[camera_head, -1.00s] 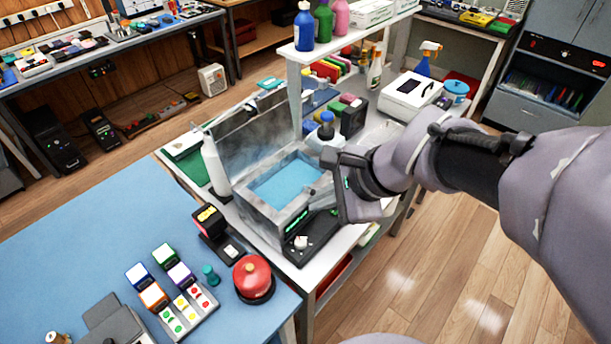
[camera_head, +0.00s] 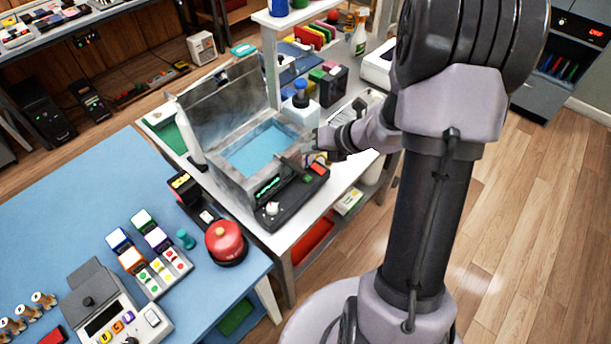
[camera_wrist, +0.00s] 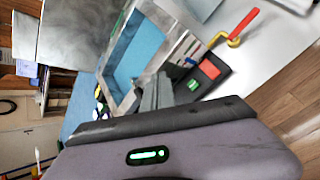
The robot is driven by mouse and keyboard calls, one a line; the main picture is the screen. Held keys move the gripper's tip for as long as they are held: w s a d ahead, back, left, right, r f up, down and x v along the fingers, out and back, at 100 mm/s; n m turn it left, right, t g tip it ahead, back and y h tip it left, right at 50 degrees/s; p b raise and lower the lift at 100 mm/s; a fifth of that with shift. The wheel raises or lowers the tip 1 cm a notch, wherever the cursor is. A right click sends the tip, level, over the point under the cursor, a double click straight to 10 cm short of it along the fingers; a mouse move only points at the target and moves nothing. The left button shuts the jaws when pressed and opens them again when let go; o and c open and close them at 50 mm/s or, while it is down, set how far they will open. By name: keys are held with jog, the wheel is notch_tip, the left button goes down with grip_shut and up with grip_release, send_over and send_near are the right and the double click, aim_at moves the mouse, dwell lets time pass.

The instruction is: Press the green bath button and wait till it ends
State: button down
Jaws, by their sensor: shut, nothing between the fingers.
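The open-lidded bath (camera_head: 222,172) holds blue liquid and stands on the white bench. Its black control panel (camera_head: 288,205) runs along the front, with a green-lit display, a white knob, a green button (camera_head: 308,178) and a red button (camera_head: 318,168). In the wrist view the green button (camera_wrist: 192,86) and red button (camera_wrist: 209,69) sit just right of my fingers. My gripper (camera_head: 288,162) is shut and empty, by the bath's front right corner. Its fingers also show in the wrist view (camera_wrist: 157,92). I cannot tell whether they touch anything.
A white bottle with a blue cap (camera_head: 300,114) stands close behind my gripper. A red dome button (camera_head: 225,240) sits on the blue table at the front left. Open wooden floor lies right of the bench.

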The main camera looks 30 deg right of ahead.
aim_at(310, 179)
notch_tip(310, 179, down, 9)
jog(key=b, duration=0.8)
dwell(1.6)
jog(key=shift+f+b, duration=0.3)
jog(key=shift+b, duration=0.05)
jog(key=shift+f+b, duration=0.4)
jog(key=shift+f, duration=0.1)
dwell(0.4)
jog(key=shift+r, duration=0.1)
jog(key=shift+r+p, duration=0.8)
jog(key=shift+p, duration=0.1)
jog(key=shift+r, duration=0.1)
notch_tip(310, 179, up, 5)
jog(key=p, duration=0.5)
